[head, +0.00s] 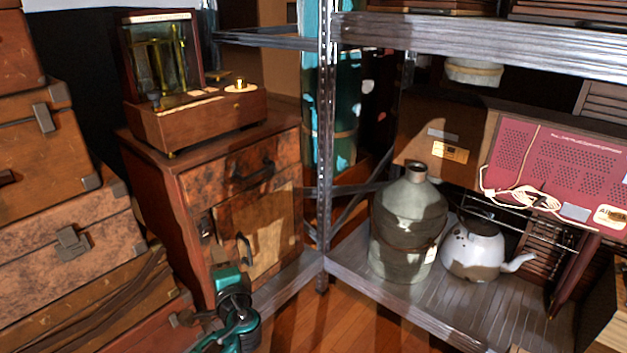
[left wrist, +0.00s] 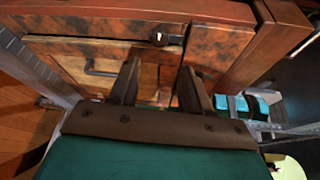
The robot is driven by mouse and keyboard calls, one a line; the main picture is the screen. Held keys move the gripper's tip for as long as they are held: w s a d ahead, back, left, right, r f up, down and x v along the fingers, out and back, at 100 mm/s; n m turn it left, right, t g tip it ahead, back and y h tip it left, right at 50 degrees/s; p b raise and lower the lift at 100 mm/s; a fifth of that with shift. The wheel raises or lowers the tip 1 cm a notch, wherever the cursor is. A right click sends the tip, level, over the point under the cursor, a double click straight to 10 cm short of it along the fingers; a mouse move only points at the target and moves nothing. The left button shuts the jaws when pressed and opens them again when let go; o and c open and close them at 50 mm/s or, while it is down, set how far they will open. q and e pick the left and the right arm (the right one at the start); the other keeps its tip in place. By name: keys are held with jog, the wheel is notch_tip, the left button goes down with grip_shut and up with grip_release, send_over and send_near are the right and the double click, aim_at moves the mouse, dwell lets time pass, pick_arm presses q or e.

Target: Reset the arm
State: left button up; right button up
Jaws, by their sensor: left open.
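My left gripper (head: 221,262) is low in the head view, in front of the wooden cabinet (head: 283,150), with its teal wrist below. In the left wrist view its two dark fingers (left wrist: 160,88) stand apart with nothing held between them. They point at the cabinet front, which has a drawer with a dark handle (left wrist: 166,38) above a door with its own handle (left wrist: 100,68). The fingers look close to the cabinet; I cannot tell whether they touch it. My right gripper is not in view.
Stacked brown suitcases (head: 60,200) stand close on the left. A metal shelf (head: 345,270) on the right holds a grey-green jug (head: 405,235) and a white kettle (head: 474,250). A wooden box with a glass case (head: 205,122) sits on the cabinet. Some bare floor shows at bottom centre.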

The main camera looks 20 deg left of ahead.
pick_arm(q)
jog(key=s+d+f+n+g+h, duration=0.1)
jog(key=s+d+f+n+h, duration=0.1)
jog(key=s+d+f+h, duration=0.45)
jog(key=s+d+f+n+g+h, duration=0.1)
jog(key=s+d+f+n+h, duration=0.15)
jog(key=s+d+h, duration=0.4)
jog(key=s+d+r+n+h, duration=0.25)
jog(key=s+d+r, duration=0.25)
jog(key=s+d, duration=0.3)
notch_tip(320, 180, up, 12)
jog(key=a+n+y+p, duration=0.1)
jog(key=a+p, duration=0.1)
jog(key=p, duration=1.5)
jog(key=shift+a+f+t+y, duration=0.15)
jog(key=shift+a+t+y, duration=0.1)
jog(key=shift+t+y, duration=0.1)
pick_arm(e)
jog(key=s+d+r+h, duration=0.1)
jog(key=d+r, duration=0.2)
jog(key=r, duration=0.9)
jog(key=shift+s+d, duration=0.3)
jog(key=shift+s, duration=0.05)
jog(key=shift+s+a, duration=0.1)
